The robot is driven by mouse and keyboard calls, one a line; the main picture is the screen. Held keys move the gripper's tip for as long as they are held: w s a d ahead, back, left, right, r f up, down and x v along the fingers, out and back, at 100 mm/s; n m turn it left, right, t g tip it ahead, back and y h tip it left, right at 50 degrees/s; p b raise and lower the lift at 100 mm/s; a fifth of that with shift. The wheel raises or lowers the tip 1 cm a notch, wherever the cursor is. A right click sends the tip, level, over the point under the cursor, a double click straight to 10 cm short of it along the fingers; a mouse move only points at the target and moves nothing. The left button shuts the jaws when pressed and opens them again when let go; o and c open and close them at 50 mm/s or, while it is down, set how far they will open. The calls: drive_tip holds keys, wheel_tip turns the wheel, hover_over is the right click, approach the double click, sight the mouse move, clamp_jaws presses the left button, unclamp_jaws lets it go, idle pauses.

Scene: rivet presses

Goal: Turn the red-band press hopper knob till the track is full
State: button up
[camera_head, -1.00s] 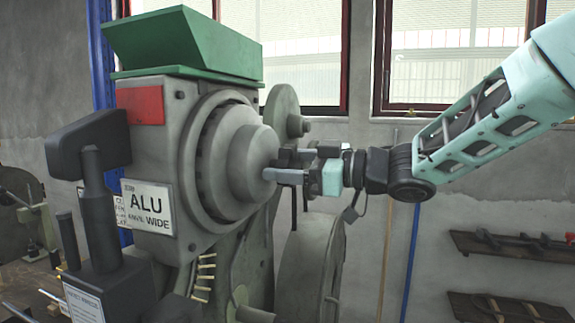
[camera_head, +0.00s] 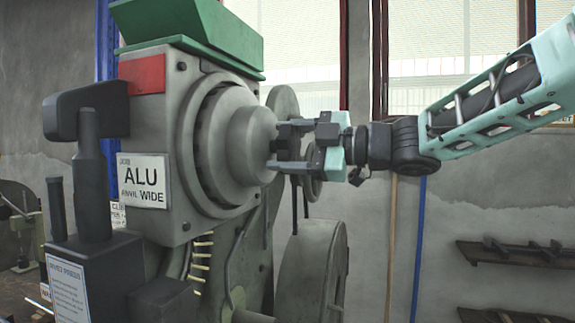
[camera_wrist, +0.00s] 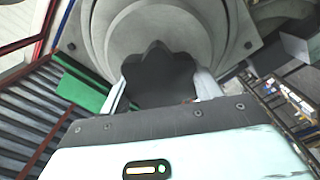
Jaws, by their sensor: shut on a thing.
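The red-band press (camera_head: 155,225) stands at left, with a red band (camera_head: 142,75) above its "ALU / ANVIL WIDE" card (camera_head: 144,181). The round grey hopper drum (camera_head: 245,145) faces right. In the wrist view the dark lobed hopper knob (camera_wrist: 160,77) sits at the drum's centre. My gripper (camera_head: 279,148) is shut on the knob, one finger above the other in the head view, and mostly hides it there. Below the drum, several brass rivets (camera_head: 201,266) line the track. The track's lower end is hidden by the press parts, so I cannot tell whether it is full.
The green hopper bin (camera_head: 190,30) tops the press. A dark lever-like head (camera_head: 85,112) and a box with a notice (camera_head: 68,288) stand at its left front. A large wheel (camera_head: 310,270) is below my gripper. Wall shelves (camera_head: 515,252) hang at right.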

drive_tip(key=n+b, duration=0.3)
drive_tip(key=n, duration=0.1)
drive_tip(key=shift+f+b, duration=0.3)
drive_tip(key=shift+b, duration=0.1)
drive_tip(key=shift+r+n+b, duration=0.1)
drive_tip(key=shift+n+b, duration=0.7)
drive_tip(key=shift+n, duration=0.1)
drive_tip(key=o, duration=1)
drive_tip(key=shift+r, duration=0.1)
drive_tip(key=b+v, duration=0.3)
drive_tip(key=v, duration=1.4)
drive_tip(key=shift+d, duration=0.25)
